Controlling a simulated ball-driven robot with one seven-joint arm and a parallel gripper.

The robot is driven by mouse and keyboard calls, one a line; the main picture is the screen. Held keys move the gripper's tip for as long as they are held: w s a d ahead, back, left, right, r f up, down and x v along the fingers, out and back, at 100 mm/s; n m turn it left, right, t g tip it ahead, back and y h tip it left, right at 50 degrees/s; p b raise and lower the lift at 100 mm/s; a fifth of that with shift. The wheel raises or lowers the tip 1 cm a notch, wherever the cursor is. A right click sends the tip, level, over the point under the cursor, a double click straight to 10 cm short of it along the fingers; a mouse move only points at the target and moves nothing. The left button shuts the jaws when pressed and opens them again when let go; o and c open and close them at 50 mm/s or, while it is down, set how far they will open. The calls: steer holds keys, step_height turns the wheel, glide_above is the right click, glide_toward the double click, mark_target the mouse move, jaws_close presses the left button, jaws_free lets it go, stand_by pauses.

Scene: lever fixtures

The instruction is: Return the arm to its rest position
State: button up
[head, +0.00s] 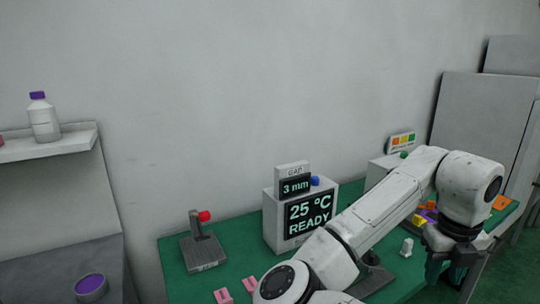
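My white arm (385,205) reaches from the bottom middle up to the right and bends down at its elbow. My gripper (453,272) hangs at the lower right, over the right part of the green bench top. Its dark fingers point down. The gap between them is not clear, and no held thing can be made out.
A lever with a red knob (204,216) stands on the bench. Behind my arm is a display box (284,205) reading "25 °C READY", with "GAP 3 mm" above. Colored blocks (425,214) and a small white piece (407,247) lie near my gripper. Pink pieces (223,296) lie in front.

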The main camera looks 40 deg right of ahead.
steer(key=w+d+f+n+h, duration=0.1)
steer(key=w+f+n+h, duration=0.15)
steer(key=n, duration=0.65)
steer(key=w+d+f+n+h, duration=0.1)
steer(key=w+n+h, duration=0.2)
steer(key=n, duration=0.6)
steer(key=w+a+f+n+t+p, duration=0.1)
steer(key=w+a+f+n+t, duration=0.15)
steer(key=a+f+n, duration=0.8)
steer(key=s+a+f+n+y, duration=0.3)
steer(key=a+f+n, duration=0.3)
steer(key=a+n, duration=0.2)
steer(key=s+a+f+n+g+y, duration=0.1)
steer(key=s+a+f+n+y, duration=0.2)
steer(key=a+n, duration=0.6)
step_height(320, 180, down, 4)
steer(key=shift+s+a+r+y+p, duration=0.3)
steer(key=shift+s+a, duration=0.3)
steer(key=shift+s, duration=0.6)
